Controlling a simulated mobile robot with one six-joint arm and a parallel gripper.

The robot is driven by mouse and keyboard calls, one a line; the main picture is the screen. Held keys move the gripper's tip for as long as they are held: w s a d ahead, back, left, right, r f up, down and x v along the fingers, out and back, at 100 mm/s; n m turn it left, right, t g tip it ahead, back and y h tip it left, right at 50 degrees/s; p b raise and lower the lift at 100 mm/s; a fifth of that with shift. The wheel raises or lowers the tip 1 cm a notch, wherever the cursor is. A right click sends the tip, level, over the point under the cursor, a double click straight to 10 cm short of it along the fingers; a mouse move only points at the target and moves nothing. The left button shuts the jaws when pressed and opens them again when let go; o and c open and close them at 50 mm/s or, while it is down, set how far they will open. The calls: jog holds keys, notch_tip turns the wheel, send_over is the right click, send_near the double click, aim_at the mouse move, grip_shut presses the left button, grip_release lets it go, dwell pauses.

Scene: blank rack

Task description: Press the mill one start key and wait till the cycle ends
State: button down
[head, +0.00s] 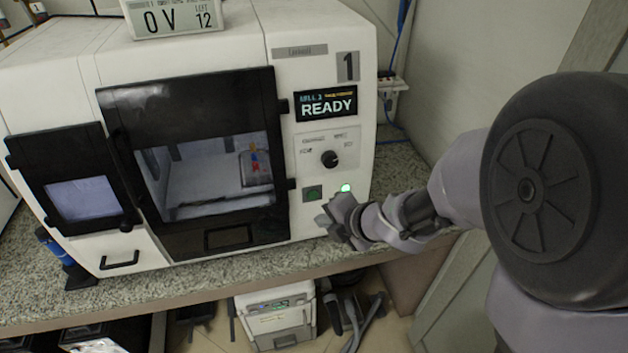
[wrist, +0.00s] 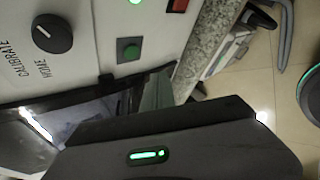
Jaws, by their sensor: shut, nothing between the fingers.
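Mill one (head: 285,25) is the white machine with a "1" plate on the counter. Its display (head: 326,104) reads READY. The green square start key (head: 312,193) is on the front panel below a black knob (head: 329,158), with a lit green lamp (head: 346,187) to its right. The wrist view also shows the green key (wrist: 129,50) and the knob (wrist: 52,33). My gripper (head: 332,216) is shut and empty, just below and right of the key in the head view. Whether it touches the panel cannot be told.
The mill's dark-framed main door (head: 190,90) looks closed; a grey block with coloured marks shows inside. A smaller door (head: 75,185) is at left. A sign (head: 172,18) stands on top. The granite counter's front edge (head: 230,277) runs below, and a white box (head: 275,318) is underneath.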

aim_at(313, 196)
jog(key=shift+w+a+f+p, duration=0.1)
jog(key=shift+w+a+p, duration=0.2)
jog(key=shift+w, duration=0.85)
jog(key=shift+w+a+p, duration=0.15)
jog(key=shift+w+a, duration=0.15)
jog(key=shift+w, duration=0.8)
jog(key=shift+w+a, duration=0.1)
jog(key=shift+w, duration=0.3)
